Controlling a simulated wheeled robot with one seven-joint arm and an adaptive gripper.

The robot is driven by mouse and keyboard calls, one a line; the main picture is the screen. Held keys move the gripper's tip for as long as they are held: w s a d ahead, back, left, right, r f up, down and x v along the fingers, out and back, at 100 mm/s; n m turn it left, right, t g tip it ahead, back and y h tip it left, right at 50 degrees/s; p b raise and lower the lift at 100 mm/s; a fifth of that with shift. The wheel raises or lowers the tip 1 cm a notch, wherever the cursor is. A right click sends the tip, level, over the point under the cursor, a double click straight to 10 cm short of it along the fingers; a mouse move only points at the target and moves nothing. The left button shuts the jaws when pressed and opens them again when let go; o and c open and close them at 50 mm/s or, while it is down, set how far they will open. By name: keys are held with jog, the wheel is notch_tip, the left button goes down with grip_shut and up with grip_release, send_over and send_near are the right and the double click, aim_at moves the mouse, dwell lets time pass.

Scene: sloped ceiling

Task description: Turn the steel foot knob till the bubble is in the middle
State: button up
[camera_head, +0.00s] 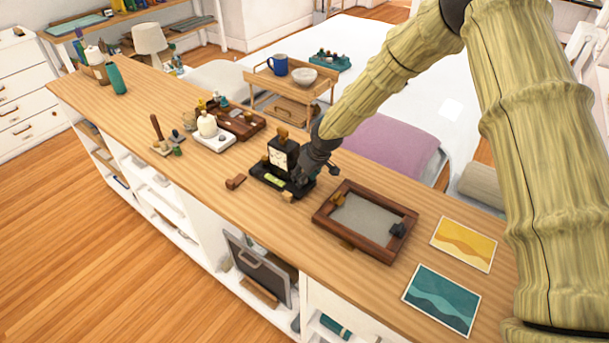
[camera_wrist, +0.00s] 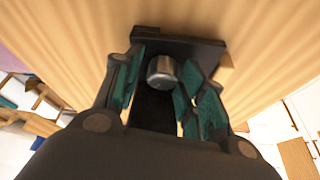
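A small black clock (camera_head: 283,154) with a pale face stands on a black base (camera_head: 262,187) on the long wooden counter. A yellow-green level vial (camera_head: 275,180) lies along the front of the base; its bubble is too small to place. My gripper (camera_head: 308,178) is at the right end of the base. In the wrist view the round steel knob (camera_wrist: 161,70) sits on the dark base between the teal finger pads of my gripper (camera_wrist: 160,84). The fingers look open, with a narrow gap at the left of the knob. The head view hides the knob behind my gripper.
A brown framed tray (camera_head: 325,221) lies close to the right of the clock. A white stand (camera_head: 213,139) and a brown box (camera_head: 240,123) are farther left. Yellow (camera_head: 464,245) and teal (camera_head: 441,300) prints lie at right.

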jog(key=shift+w+f, duration=0.1)
jog(key=shift+w, duration=0.05)
jog(key=c, duration=0.3)
jog(key=shift+s+a+r, duration=0.1)
jog(key=shift+s+r, duration=0.1)
jog(key=shift+r, duration=0.05)
jog(key=c, duration=0.3)
jog(key=shift+w+n+y, duration=0.1)
jog(key=shift+n+y, duration=0.3)
jog(key=shift+n, duration=0.6)
jog(key=shift+n+g+b, duration=0.35)
jog(key=shift+n+g, duration=0.15)
jog(key=shift+n, duration=0.2)
